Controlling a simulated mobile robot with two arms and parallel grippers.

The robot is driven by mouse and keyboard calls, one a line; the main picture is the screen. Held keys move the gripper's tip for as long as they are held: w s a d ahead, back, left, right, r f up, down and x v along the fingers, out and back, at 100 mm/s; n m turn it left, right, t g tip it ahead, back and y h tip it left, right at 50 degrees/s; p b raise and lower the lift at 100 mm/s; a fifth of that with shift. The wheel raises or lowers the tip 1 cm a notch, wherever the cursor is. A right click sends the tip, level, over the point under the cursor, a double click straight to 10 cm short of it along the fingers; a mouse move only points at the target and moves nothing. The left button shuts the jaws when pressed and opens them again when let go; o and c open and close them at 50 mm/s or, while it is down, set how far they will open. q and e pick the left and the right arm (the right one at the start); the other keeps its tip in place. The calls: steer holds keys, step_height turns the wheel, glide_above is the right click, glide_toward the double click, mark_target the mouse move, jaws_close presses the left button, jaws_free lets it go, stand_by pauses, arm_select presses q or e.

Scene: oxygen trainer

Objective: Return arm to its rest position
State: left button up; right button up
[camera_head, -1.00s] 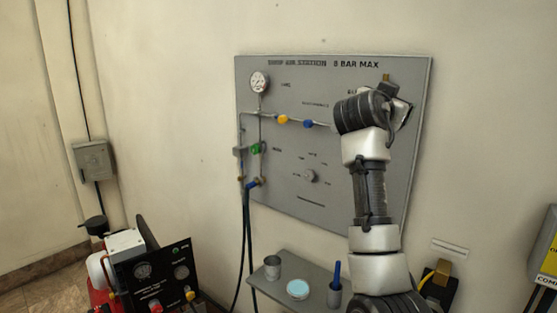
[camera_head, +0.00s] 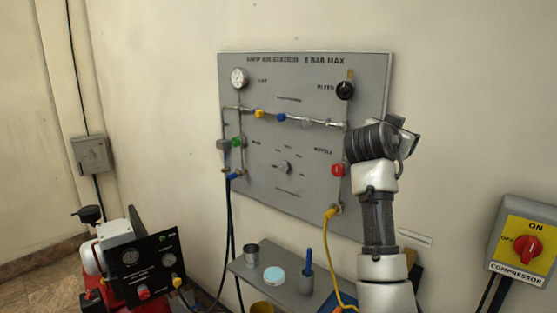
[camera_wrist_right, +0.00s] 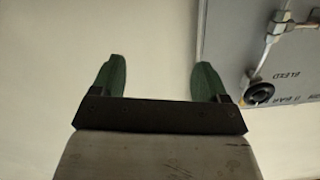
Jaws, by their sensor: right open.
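My right arm (camera_head: 378,220) rises from the bottom of the head view, in front of the right edge of the grey air panel (camera_head: 255,185). Its gripper (camera_head: 405,138) is at the panel's upper right edge, turned mostly away, so its fingers are hard to see there. In the right wrist view the green fingers of the gripper (camera_wrist_right: 162,78) stand wide apart with nothing between them, facing bare wall. The panel and its black bleed knob (camera_wrist_right: 260,93) are to their right in that view. My left gripper is not in view.
The panel carries a gauge (camera_head: 239,78), a black knob (camera_head: 345,90) and a red knob (camera_head: 338,170). A shelf (camera_head: 245,270) with cups is below. A compressor switch box (camera_head: 525,245) is at right, a red compressor (camera_head: 130,260) at lower left.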

steer(key=s+d+f+n+g+y, duration=0.15)
steer(key=s+f, duration=0.35)
steer(key=f, duration=0.6)
steer(key=s+f+n+g+y, duration=0.15)
steer(key=s+f, duration=0.25)
steer(key=f, duration=0.7)
steer(key=s+d+f+n+g+y, duration=0.15)
steer(key=s+f, duration=0.35)
steer(key=f, duration=0.6)
steer(key=s+a+f+n+g+y, duration=0.25)
steer(key=s+f, duration=0.25)
steer(key=s, duration=0.5)
steer(key=s+a+f+n+g+y, duration=0.1)
steer(key=s+a+f+n+y, duration=0.2)
steer(key=s, duration=0.8)
steer(key=s+a+f+n+g+y, duration=0.1)
steer(key=s+a+f+n+g, duration=0.1)
steer(key=s+f, duration=0.6)
steer(key=s+f+g, duration=0.1)
steer(key=s+f, duration=0.2)
steer(key=f, duration=2)
steer(key=s+d+f+g, duration=0.1)
steer(key=s+d+f, duration=0.2)
steer(key=s+f, duration=1.3)
steer(key=shift+s+d+h, duration=0.15)
steer(key=shift+s+h, duration=0.05)
steer(key=shift+h, duration=0.1)
